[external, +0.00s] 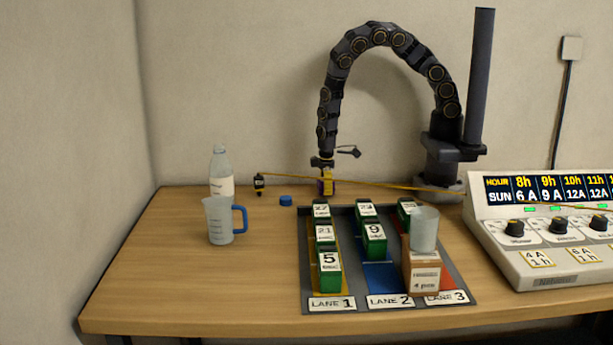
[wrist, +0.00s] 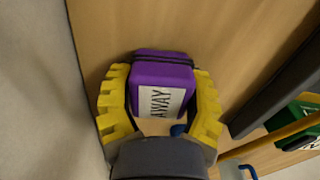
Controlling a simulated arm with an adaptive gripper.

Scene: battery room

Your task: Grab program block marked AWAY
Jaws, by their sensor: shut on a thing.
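The purple block (wrist: 165,72) has a white label reading AWAY and a dark band round one end. It sits between the yellow fingers of my gripper (wrist: 160,78) in the wrist view, and the fingers are shut on its sides. In the external view my gripper (external: 326,182) points down near the back edge of the table, behind the lane tray. Only a small dark purple part of the block (external: 320,187) shows there. I cannot tell whether the block touches the table.
The lane tray (external: 383,298) holds green numbered blocks, a brown box (external: 423,276) and a translucent cup (external: 424,230). A blue cap (external: 285,200), jug (external: 219,222) and bottle (external: 221,170) stand left. A control console (external: 545,262) is right. The table's front left is clear.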

